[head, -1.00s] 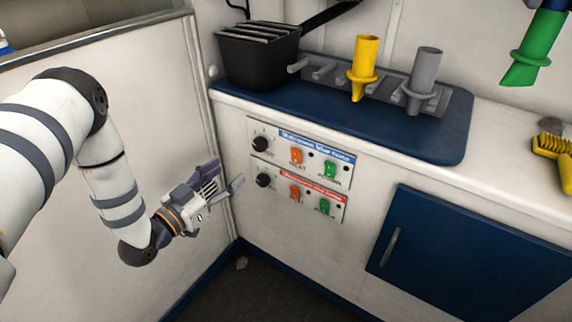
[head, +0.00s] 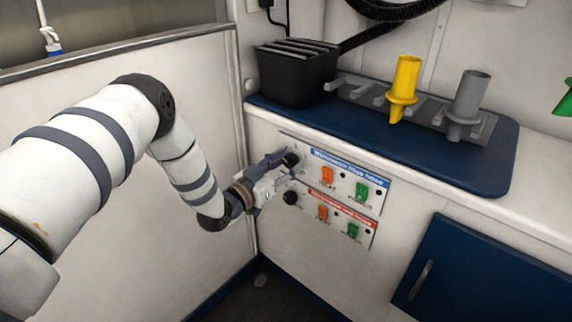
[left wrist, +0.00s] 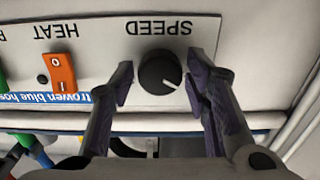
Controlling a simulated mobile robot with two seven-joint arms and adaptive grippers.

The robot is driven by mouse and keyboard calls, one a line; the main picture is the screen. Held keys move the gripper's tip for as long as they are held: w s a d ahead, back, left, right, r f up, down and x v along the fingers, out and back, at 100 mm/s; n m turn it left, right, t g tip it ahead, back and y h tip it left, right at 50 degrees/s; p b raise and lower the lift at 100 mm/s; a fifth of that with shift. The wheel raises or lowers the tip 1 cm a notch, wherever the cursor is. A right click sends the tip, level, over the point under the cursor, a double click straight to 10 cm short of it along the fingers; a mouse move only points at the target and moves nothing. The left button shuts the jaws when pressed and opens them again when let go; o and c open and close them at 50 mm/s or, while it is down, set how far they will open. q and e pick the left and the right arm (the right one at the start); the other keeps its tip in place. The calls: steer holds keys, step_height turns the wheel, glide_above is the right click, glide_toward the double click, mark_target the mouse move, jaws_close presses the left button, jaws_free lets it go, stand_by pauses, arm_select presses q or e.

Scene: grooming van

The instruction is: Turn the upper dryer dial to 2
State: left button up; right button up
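The upper dryer dial (head: 291,159) is a round black knob at the left end of the panel with the blue label strip. In the left wrist view, upside down, the dial (left wrist: 158,72) sits by the word SPEED. Narrow gaps seem to remain between fingers and knob; I cannot tell about contact. My right gripper is not in view.
The lower black dial (head: 290,198) sits just below, on the red-labelled panel. Orange switches (head: 327,175) and green switches (head: 362,192) are to the right. Above is the blue-topped counter (head: 440,165) with a black box (head: 297,85) and yellow nozzle (head: 403,85). A white wall stands close at left.

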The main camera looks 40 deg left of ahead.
arm_select(q)
steer(key=c, duration=0.6)
steer(key=m+p, duration=0.2)
steer(key=m, duration=0.3)
steer(key=shift+r, duration=0.15)
steer(key=m+p, duration=0.1)
steer(key=m, duration=0.2)
steer(key=shift+m, duration=0.3)
steer(key=shift+m+p, duration=0.4)
steer(key=shift+m, duration=1.1)
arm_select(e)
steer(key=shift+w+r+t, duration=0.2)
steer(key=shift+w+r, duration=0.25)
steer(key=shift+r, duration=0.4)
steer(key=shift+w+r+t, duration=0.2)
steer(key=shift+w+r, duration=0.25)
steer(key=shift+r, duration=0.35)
arm_select(q)
steer(key=o, duration=1.1)
